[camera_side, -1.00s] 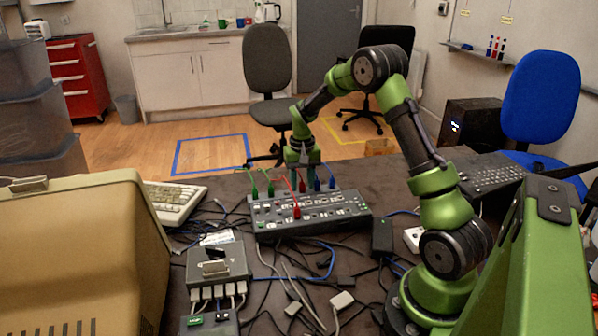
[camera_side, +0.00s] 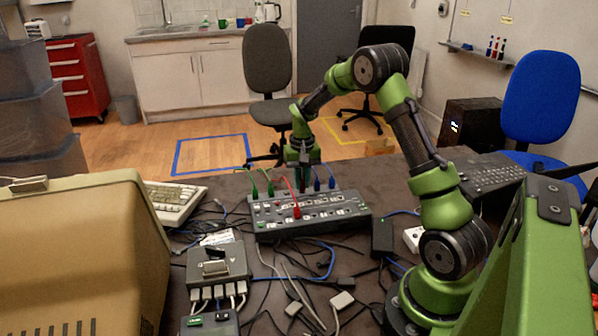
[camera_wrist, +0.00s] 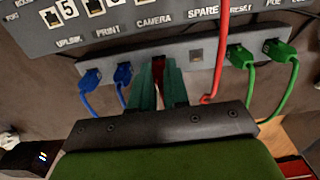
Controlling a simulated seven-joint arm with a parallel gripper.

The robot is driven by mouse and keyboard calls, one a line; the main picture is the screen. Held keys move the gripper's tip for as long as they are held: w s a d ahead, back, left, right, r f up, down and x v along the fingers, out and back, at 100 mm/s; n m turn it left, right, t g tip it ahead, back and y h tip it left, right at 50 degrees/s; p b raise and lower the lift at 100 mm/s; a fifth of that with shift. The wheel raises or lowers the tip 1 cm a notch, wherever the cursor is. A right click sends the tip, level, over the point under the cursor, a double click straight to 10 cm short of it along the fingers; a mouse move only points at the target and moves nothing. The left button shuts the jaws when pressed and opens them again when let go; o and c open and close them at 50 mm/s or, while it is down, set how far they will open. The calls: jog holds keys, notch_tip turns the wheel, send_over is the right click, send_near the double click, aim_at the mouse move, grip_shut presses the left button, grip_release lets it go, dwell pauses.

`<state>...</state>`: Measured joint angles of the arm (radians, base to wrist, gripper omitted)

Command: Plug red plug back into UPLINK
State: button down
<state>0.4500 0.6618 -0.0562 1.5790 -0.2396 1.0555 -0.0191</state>
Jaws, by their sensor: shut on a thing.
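A grey panel (camera_side: 330,205) stands on the table; in the wrist view its labels (camera_wrist: 110,33) include UPLINK, PRINT, CAMERA and SPARE. My gripper (camera_side: 303,178) is at the panel's far edge, pointing down. Its green fingers (camera_wrist: 158,85) are shut on a red plug (camera_wrist: 158,65) at the port strip (camera_wrist: 214,45), between the blue and green plugs. The fingers hide most of this plug, and I cannot tell whether it sits in a port. Another red plug (camera_side: 297,212) stands on the panel's top. A red cable (camera_wrist: 222,50) curves beside my gripper.
Two blue plugs (camera_wrist: 90,78) and two green plugs (camera_wrist: 240,57) are close on either side of my fingers. An open port (camera_wrist: 197,56) lies right of them. A grey box (camera_side: 218,265), a keyboard (camera_side: 175,203) and loose cables surround the panel.

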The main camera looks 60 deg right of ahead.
jog(key=shift+r, duration=1.95)
jog(key=c, duration=1.6)
grip_release()
grip_shut()
jog(key=shift+d, duration=0.1)
jog(key=s+d+r, duration=0.2)
jog(key=s+r, duration=0.2)
jog(key=s, duration=0.1)
send_over(340, 200)
jog(key=d, duration=0.1)
jog(key=shift+w+f, duration=0.2)
jog(key=shift+f, duration=2.25)
